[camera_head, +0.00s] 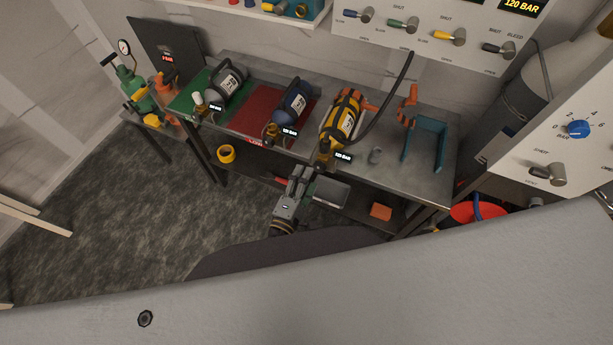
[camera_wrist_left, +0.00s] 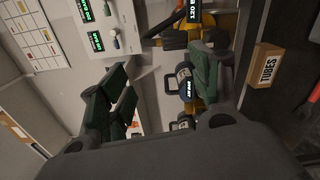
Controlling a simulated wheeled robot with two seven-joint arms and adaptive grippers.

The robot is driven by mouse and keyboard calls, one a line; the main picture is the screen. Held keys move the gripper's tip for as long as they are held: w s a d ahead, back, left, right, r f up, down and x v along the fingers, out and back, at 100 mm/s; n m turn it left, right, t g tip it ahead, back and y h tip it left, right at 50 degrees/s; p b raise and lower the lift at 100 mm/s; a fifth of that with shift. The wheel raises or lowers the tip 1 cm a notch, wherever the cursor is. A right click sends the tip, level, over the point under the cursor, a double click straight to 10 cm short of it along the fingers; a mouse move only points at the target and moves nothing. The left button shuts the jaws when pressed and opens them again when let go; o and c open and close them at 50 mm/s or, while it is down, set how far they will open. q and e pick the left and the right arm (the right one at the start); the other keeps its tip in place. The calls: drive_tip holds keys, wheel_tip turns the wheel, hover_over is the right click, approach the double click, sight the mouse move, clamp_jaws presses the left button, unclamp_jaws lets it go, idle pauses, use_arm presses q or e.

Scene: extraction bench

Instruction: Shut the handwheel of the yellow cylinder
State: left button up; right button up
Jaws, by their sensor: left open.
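The yellow cylinder (camera_head: 342,118) lies on the bench with an orange hose fitting at its far end. A small display (camera_head: 343,156) reading 120 BAR is at its near valve end. Its handwheel is too small and too crowded by the gripper to make out clearly. My left gripper (camera_head: 302,176) is just in front of that valve end, at the bench's front edge. In the left wrist view the left gripper (camera_wrist_left: 167,78) has its dark green pads apart, with nothing clearly held between them. The display (camera_wrist_left: 193,11) shows at the top there. My right gripper is not in view.
A blue cylinder (camera_head: 291,103) and a grey cylinder (camera_head: 228,80) lie to the left on the bench (camera_head: 390,180). A teal stand (camera_head: 428,142) is to the right. A black hose (camera_head: 393,95) rises to the wall panel. A TUBES box (camera_wrist_left: 266,66) shows in the wrist view.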

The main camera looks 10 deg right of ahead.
use_arm(q)
drive_tip(key=shift+v, duration=1)
drive_tip(key=shift+p, duration=0.3)
drive_tip(key=shift+w+r, duration=0.1)
